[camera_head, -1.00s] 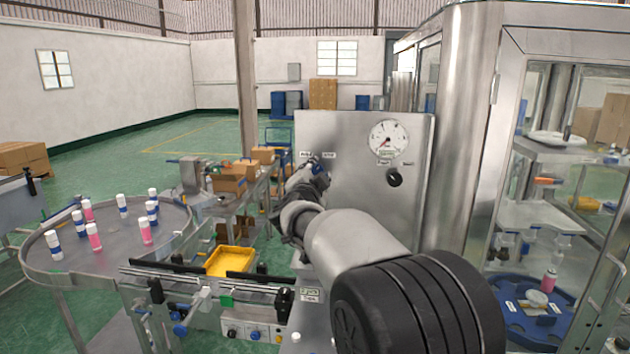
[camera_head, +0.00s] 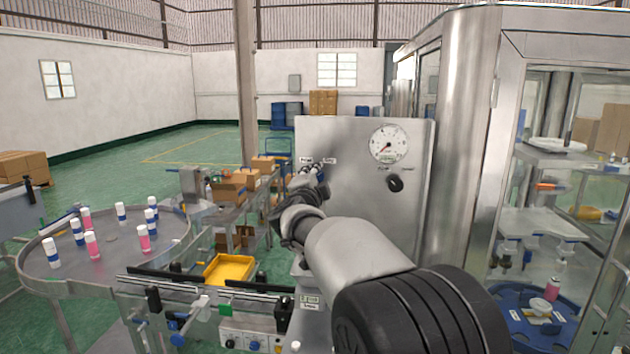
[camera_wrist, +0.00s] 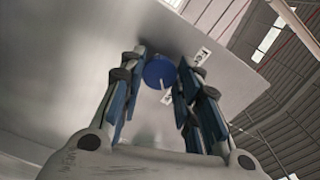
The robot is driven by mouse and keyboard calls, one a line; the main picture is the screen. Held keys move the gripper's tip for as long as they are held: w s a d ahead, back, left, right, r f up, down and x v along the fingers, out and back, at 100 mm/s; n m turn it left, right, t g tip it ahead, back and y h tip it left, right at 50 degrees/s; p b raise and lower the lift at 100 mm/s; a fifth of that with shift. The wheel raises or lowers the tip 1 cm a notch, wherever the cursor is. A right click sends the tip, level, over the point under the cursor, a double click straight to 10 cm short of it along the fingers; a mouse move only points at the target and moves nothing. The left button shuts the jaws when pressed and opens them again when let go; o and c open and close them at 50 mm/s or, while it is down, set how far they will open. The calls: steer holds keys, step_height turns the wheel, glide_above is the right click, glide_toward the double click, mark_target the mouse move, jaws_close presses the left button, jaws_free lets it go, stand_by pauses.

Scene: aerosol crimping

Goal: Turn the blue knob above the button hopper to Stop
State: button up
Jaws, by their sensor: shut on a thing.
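The blue knob (camera_wrist: 159,72) sits on the steel panel (camera_wrist: 85,70), between my gripper's two fingertips (camera_wrist: 161,60) in the wrist view. My gripper is shut on it. A white line on the knob points down in that view, toward the lower small label (camera_wrist: 167,98). Another label (camera_wrist: 201,55) lies to the upper right; I cannot read either one. In the head view my gripper (camera_head: 313,168) reaches the upper left of the panel (camera_head: 355,190) and hides the knob. The button hopper cannot be made out.
A dial gauge (camera_head: 388,144) and a black knob (camera_head: 395,183) are on the panel's right side. A glass-doored steel cabinet (camera_head: 508,90) stands right. A round table (camera_head: 50,285) with pink and blue bottles and a yellow tray (camera_head: 230,269) are on the left.

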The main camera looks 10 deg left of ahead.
steer(key=o, duration=1.1)
steer(key=shift+c, duration=0.2)
steer(key=s, duration=1.2)
steer(key=shift+a, duration=0.2)
steer(key=s+d+f+n+g+b, duration=0.3)
steer(key=s+d+f, duration=0.4)
steer(key=s+f, duration=0.3)
steer(key=s+d+f+n+g+b, duration=0.4)
steer(key=s+f, duration=0.6)
steer(key=s, duration=0.8)
steer(key=s+d+f+n+g+b, duration=0.4)
steer(key=s+d+f+n+g, duration=0.2)
steer(key=s+d+f, duration=0.4)
steer(key=s+d+n, duration=0.1)
steer(key=s+d, duration=0.1)
steer(key=s, duration=0.2)
steer(key=shift+f+n+y, duration=0.3)
steer(key=shift+f+n, duration=0.05)
steer(key=shift+n, duration=0.05)
